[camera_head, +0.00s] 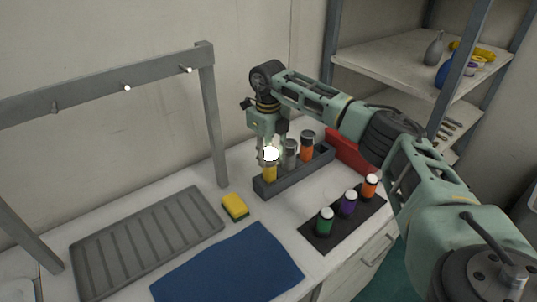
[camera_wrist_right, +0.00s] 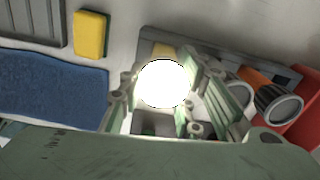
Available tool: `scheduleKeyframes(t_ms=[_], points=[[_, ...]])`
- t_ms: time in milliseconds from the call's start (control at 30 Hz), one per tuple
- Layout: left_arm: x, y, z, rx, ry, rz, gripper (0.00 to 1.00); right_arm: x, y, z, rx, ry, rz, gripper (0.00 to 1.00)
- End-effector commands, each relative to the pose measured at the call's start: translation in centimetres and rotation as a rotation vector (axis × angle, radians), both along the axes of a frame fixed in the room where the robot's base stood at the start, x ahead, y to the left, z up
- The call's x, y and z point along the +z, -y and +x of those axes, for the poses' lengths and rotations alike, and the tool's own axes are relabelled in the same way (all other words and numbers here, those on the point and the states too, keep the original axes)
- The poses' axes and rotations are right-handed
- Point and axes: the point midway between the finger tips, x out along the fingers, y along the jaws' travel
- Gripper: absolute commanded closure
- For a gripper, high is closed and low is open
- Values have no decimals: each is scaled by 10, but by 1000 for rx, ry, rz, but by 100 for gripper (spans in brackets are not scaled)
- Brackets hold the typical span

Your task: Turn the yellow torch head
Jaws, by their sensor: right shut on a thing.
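The yellow torch (camera_head: 269,173) stands upright in the left end of a dark grey rack (camera_head: 293,181) on the white counter. Its head (camera_head: 271,153) glows bright white, and the glare also fills the middle of the right wrist view (camera_wrist_right: 162,84). My right gripper (camera_head: 268,145) points down over this torch and is shut on its head; the glare hides the exact contact. A grey torch (camera_head: 289,152) and an orange torch (camera_head: 307,147) stand to the right in the same rack. My left gripper is not in view.
A dark mat (camera_head: 326,236) holds green, purple and orange capped containers at the front right. A yellow sponge (camera_head: 235,207), a blue cloth (camera_head: 228,268) and a grey ribbed tray (camera_head: 147,240) lie left. A red case (camera_head: 350,153) is behind the mat. A grey rail frame (camera_head: 211,118) stands left of the rack.

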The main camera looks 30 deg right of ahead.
Motion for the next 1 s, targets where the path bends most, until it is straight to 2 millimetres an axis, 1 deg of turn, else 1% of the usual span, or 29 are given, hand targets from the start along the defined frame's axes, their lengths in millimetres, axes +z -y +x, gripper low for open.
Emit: scheduleKeyframes(t_ms=[567, 600, 767, 1000], points=[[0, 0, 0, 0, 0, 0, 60, 0, -1, 0, -11, 1, 1, 95], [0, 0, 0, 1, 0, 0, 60, 0, -1, 0, -11, 1, 1, 68], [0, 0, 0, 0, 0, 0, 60, 0, -1, 0, -11, 1, 1, 54], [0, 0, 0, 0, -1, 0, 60, 0, 0, 0, -11, 1, 0, 53]])
